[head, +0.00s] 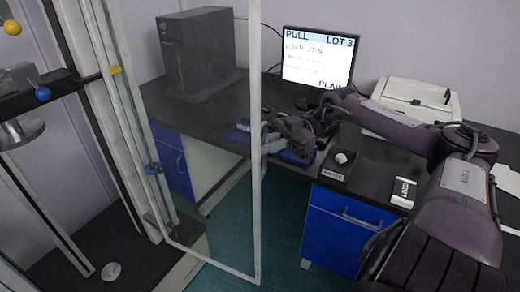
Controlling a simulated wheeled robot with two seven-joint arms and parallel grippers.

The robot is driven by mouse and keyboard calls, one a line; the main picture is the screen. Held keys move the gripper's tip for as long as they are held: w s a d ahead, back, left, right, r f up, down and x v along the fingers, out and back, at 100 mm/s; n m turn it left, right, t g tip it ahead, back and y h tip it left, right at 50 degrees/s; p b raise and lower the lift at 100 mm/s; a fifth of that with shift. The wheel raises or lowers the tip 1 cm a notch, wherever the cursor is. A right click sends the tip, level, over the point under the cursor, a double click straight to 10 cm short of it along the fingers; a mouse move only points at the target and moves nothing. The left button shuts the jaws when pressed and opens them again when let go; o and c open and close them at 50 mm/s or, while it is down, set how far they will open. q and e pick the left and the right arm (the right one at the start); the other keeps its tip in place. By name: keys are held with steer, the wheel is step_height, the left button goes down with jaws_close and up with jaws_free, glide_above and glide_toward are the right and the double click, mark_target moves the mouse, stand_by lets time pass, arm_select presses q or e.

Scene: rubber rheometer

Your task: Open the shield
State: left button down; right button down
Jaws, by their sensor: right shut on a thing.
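The shield (256,200) is a tall clear panel with a pale frame in the left half of the head view. It stands swung out at an angle from the machine (160,215), with its free edge toward the middle of the picture. My right gripper (268,138) reaches in from the right and is shut on the shield's free edge or a handle there; the exact contact is small and hard to make out. My left gripper is not in view.
A dark desk with blue drawers (340,232) runs behind and to the right. Green floor shows below the shield.

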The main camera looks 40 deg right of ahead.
stand_by(0.3)
steer(key=c, duration=1.6)
jaws_free()
steer(key=shift+w, duration=0.1)
steer(key=b+v, duration=0.4)
steer(key=v, duration=0.3)
steer(key=shift+d, duration=0.4)
steer(key=shift+f, duration=0.1)
